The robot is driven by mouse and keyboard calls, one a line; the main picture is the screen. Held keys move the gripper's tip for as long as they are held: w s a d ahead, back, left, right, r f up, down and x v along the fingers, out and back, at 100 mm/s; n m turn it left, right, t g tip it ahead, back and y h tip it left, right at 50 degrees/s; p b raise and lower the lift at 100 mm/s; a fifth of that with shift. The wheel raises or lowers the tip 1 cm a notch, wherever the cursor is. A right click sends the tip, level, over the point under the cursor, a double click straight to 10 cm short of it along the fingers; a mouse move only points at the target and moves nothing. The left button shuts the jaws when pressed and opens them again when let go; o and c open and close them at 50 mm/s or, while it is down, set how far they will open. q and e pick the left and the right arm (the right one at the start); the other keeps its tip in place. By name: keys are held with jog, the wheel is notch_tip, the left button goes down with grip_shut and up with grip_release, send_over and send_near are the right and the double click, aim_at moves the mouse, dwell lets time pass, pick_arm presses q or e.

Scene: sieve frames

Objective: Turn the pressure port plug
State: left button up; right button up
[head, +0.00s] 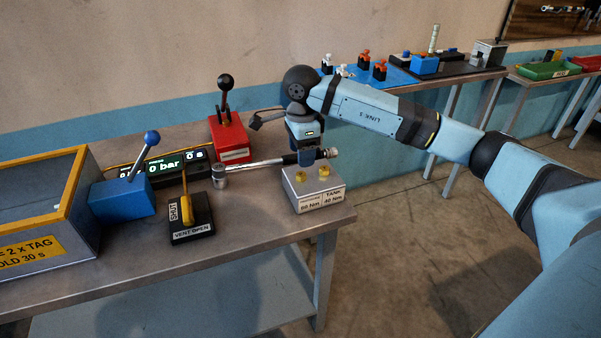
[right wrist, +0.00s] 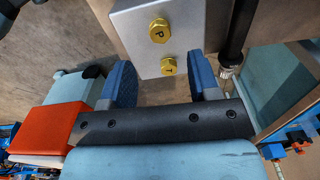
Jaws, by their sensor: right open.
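A light grey metal block (head: 318,190) with two gold hex plugs stands at the table's right end. The pressure plug (head: 300,176) is on the left, above the label PRESSURE 80 Nm; the tank plug (head: 324,171) is on the right. In the right wrist view the pressure plug (right wrist: 159,31) is marked P and the tank plug (right wrist: 168,66) is marked T. My right gripper (head: 308,157) is over the block, open and empty; it also shows in the right wrist view (right wrist: 161,78). The T plug appears between its blue fingers, P beyond them. My left gripper is out of view.
A torque wrench (head: 258,164) with a dark handle lies close to my right gripper, outside its fingers. Left of it are a vent lever box (head: 190,220), a red lever box (head: 231,139), a blue lever box (head: 122,196), a pressure display (head: 160,168) and a yellow-edged case (head: 78,168).

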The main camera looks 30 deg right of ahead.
aim_at(301, 174)
notch_tip(301, 174, down, 6)
jog(key=shift+f, duration=0.15)
jog(key=shift+c, duration=0.3)
jog(key=c, duration=0.9)
